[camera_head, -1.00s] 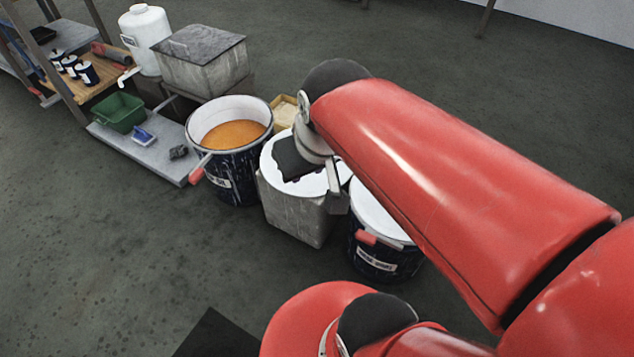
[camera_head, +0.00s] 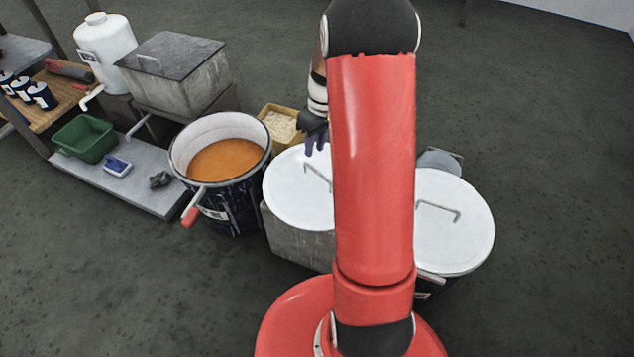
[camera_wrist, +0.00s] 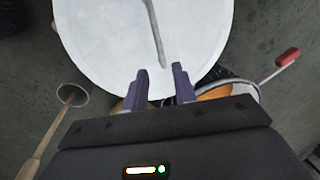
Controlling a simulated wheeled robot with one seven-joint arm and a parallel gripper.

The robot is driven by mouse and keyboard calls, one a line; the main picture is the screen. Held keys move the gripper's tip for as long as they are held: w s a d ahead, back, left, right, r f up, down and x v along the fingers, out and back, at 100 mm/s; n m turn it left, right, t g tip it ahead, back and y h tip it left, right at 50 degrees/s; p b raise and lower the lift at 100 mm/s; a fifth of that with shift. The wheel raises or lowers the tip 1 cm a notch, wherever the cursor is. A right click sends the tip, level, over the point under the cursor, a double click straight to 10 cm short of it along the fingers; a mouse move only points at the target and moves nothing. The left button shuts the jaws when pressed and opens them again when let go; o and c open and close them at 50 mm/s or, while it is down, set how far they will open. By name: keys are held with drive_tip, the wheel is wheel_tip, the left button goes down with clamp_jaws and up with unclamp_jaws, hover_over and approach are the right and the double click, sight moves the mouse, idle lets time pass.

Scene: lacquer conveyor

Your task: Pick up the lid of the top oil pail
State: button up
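A round white lid (camera_head: 290,200) with a thin bar handle lies on a grey block, partly behind my arm. In the wrist view the lid (camera_wrist: 95,40) fills the top middle, with its handle pointing toward my gripper (camera_wrist: 161,85). My gripper, with dark purple fingers, is open and empty at the lid's near edge; in the head view it shows beside the lid's far rim (camera_head: 316,142). An open dark pail (camera_head: 225,203) of orange-brown oil stands left of the block. A second dark pail at right carries another white lid (camera_head: 462,235) with a bar handle.
The grey block (camera_head: 292,243) stands between the pails. A yellow box (camera_head: 281,122) of pale stuff is behind. A red-ended handle (camera_head: 190,215) sticks out from the oil pail. A low shelf with a green bin (camera_head: 85,137) is at left. A wooden-handled ladle (camera_wrist: 50,132) shows in the wrist view.

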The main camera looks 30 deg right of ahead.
sight(313, 168)
drive_tip(key=f, duration=0.2)
drive_tip(key=s+a+f, duration=0.1)
drive_tip(key=f, duration=0.2)
drive_tip(key=f+b, duration=0.1)
drive_tip(key=f, duration=0.2)
drive_tip(key=shift+s+a, duration=0.15)
drive_tip(key=shift+a, duration=0.05)
drive_tip(key=shift+r, duration=0.1)
clamp_jaws()
